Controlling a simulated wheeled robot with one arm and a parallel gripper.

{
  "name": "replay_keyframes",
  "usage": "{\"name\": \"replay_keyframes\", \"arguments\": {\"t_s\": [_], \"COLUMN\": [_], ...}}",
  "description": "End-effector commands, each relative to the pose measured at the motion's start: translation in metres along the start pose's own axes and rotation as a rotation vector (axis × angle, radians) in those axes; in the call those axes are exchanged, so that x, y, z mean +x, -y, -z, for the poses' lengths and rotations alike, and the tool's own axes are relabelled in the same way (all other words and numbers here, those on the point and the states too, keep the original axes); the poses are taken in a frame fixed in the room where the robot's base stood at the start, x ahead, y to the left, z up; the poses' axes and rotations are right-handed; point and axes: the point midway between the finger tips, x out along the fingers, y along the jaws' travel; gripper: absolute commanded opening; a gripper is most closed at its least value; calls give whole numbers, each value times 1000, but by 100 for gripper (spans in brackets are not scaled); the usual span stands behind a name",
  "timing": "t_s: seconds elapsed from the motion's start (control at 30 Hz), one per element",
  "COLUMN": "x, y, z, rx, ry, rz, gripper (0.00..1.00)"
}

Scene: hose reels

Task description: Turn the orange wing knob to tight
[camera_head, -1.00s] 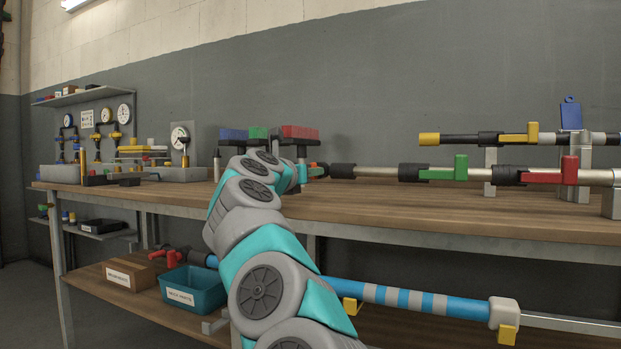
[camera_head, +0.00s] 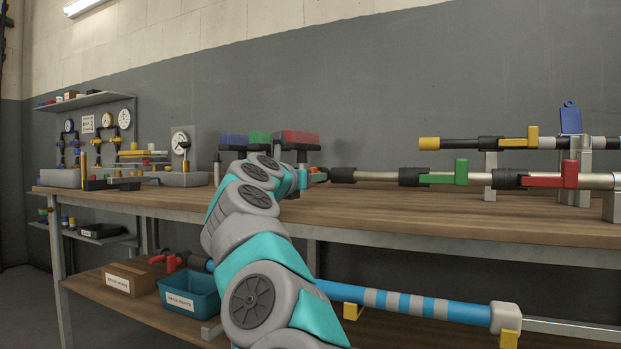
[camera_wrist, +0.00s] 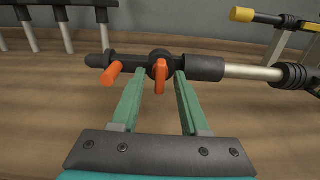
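The orange wing knob (camera_wrist: 160,78) stands on the dark collar of a black fitting (camera_wrist: 205,67) in the wrist view. My gripper (camera_wrist: 160,72) is open, its two green fingers on either side of the knob. The fingertips reach close to the black fitting; gaps show between the fingers and the knob. A second orange handle (camera_wrist: 112,74) sticks out of the fitting left of the left finger. In the head view my gripper (camera_head: 304,178) is mostly hidden behind my arm, beside the black part of the tool (camera_head: 342,175).
The wooden bench (camera_head: 420,215) has bare space in front of the tool. Green (camera_head: 461,172) and red (camera_head: 570,168) levers sit farther right along the pole. Brushes with blue, green and red heads (camera_head: 300,137) stand behind my gripper. A blue bin (camera_head: 190,290) is below.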

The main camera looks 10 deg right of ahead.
Motion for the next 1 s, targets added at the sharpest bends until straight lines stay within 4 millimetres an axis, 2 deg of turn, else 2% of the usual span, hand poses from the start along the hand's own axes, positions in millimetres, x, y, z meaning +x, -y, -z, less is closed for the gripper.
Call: {"name": "replay_keyframes", "arguments": {"t_s": [0.27,0.8,1.0], "x": [-5,-63,-76], "y": [0,-1,0], "z": [1,0,0], "rx": [1,-1,0], "ry": [-1,0,0], "rz": [-2,-4,-1], "gripper": [45,45,45]}}
